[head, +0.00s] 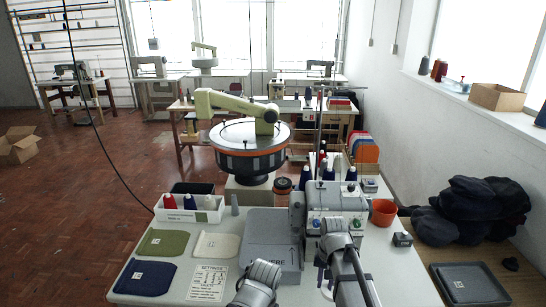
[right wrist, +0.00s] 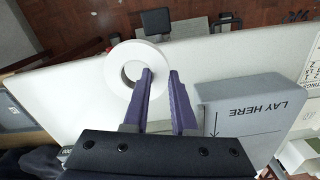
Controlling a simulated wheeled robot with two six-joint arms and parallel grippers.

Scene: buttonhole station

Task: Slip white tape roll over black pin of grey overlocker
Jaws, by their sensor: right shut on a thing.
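The white tape roll (right wrist: 116,67) is a flat ring in the right wrist view. My right gripper (right wrist: 160,75) is shut on its wall, with one purple finger over the hole and the other outside. In the head view my right gripper (head: 323,277) is low in front of the grey overlocker (head: 336,198), apart from it; the roll is hard to make out there. The overlocker stands at the right of the white table, and I cannot pick out its black pin. My left arm shows at the bottom, but its gripper is out of view.
A grey block marked LAY HERE (head: 262,228) stands left of the overlocker, also in the right wrist view (right wrist: 245,118). An orange cup (head: 383,213) sits at its right. Green (head: 163,243) and navy (head: 146,278) pieces and a printed card (head: 207,283) lie at left.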

